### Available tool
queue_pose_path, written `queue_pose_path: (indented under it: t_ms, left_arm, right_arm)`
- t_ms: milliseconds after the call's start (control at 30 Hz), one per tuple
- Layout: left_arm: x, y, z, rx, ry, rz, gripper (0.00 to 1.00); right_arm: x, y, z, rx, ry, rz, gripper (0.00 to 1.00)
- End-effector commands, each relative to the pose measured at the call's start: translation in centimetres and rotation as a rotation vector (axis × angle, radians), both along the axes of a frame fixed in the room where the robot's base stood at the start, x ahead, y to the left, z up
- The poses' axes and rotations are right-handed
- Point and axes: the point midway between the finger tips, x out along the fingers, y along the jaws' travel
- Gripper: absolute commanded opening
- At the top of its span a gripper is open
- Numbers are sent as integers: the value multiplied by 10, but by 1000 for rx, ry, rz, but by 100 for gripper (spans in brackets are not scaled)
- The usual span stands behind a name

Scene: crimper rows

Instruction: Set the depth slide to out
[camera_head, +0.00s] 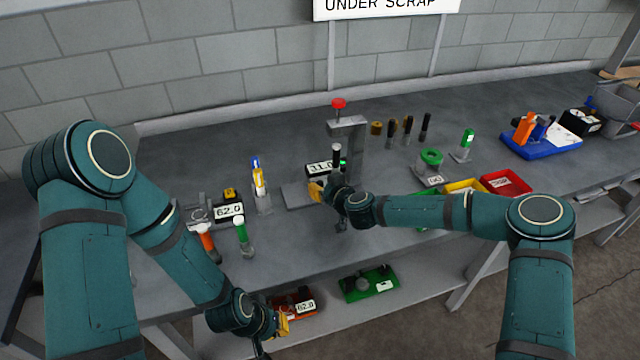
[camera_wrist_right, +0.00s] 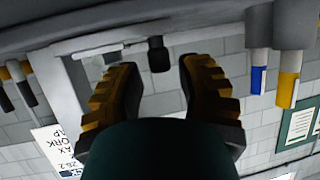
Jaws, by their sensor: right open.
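The grey crimper press (camera_head: 355,150) stands mid-bench with a red knob (camera_head: 338,103) on top and a label reading 31.0 (camera_head: 320,168) beside it. A black-topped upright part (camera_head: 336,153) shows at its front. I cannot tell for sure which part is the depth slide. My right gripper (camera_head: 317,190) is in front of the press; its yellow fingers are open in the right wrist view (camera_wrist_right: 160,68). A short black knob (camera_wrist_right: 158,54) shows between the fingertips there, and contact is not visible. My left gripper (camera_head: 284,322) is low at the bench front; its opening is unclear.
A 62.0 label (camera_head: 229,211), orange-handled (camera_head: 206,238) and green-handled (camera_head: 241,230) tools, and a blue-and-yellow-topped holder (camera_head: 259,180) stand left. Red (camera_head: 506,183) and yellow (camera_head: 463,187) bins and a blue tray (camera_head: 540,147) lie right. A green fixture (camera_head: 368,284) sits below.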

Motion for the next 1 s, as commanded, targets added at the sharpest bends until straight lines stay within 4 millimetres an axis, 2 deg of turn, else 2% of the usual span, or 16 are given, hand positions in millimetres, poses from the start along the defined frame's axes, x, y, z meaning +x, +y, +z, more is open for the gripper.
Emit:
queue_pose_path:
  t_ms: [200, 567, 700, 1000]
  left_arm:
    - [0, 0, -1, 0, 1, 0, 0]
    - [0, 0, -1, 0, 1, 0, 0]
    - [0, 0, -1, 0, 1, 0, 0]
    - [0, 0, -1, 0, 1, 0, 0]
  right_arm:
    - [17, 9, -7, 1, -1, 1, 36]
    - [20, 11, -9, 0, -1, 0, 36]
    - [20, 10, -9, 0, -1, 0, 0]
    - [20, 11, -9, 0, -1, 0, 0]
